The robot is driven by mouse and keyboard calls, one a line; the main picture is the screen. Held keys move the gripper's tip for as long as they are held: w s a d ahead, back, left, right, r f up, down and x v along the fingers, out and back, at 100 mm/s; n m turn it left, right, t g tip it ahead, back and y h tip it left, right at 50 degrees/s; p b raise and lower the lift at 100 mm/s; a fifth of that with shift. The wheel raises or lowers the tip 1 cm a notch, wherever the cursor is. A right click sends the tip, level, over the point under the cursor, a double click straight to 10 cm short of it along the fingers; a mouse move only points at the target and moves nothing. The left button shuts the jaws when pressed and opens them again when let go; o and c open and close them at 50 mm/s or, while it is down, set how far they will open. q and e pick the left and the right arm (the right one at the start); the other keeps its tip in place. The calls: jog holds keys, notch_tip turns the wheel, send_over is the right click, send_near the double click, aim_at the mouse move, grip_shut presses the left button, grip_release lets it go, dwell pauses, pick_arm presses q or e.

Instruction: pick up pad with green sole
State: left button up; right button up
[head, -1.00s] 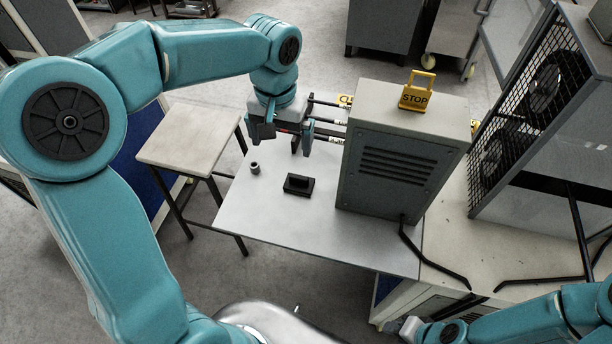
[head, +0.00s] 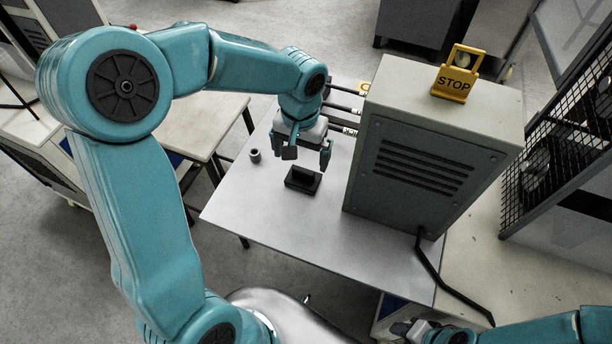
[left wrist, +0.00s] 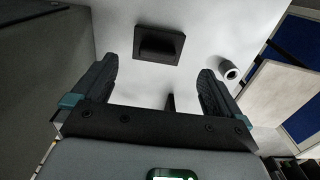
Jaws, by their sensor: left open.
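A black rectangular pad (head: 303,180) with a raised block on top lies on the grey metal table; it also shows in the left wrist view (left wrist: 158,46). No green shows on it; its underside is hidden. My left gripper (head: 308,156) is open and empty, pointing down just above and behind the pad in the head view. In the left wrist view the pad lies beyond the open fingers (left wrist: 157,72), apart from them. My right arm shows at the lower right of the head view, its gripper (head: 402,328) small and unclear.
A small grey ring-shaped part (head: 255,156) stands left of the pad. A large grey machine box (head: 425,160) with a yellow STOP sign (head: 454,80) stands close on the right. Rods (head: 343,107) stick out behind the gripper. The table front (head: 290,235) is clear.

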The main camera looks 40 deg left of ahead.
aim_at(302, 170)
pick_arm(q)
notch_tip(302, 170, down, 2)
jog(key=shift+a, duration=0.15)
jog(key=shift+s+f, duration=0.35)
jog(key=shift+f, duration=0.1)
jog(key=shift+d+f, duration=0.2)
jog(key=shift+f, duration=0.15)
jog(key=f, duration=0.2)
jog(key=w+f, duration=0.1)
jog(key=f, duration=0.1)
jog(key=shift+a+f, duration=0.1)
jog(key=shift+f, duration=0.15)
jog(key=shift+w+f, duration=0.1)
jog(key=c, duration=0.7)
jog(key=shift+c, duration=0.8)
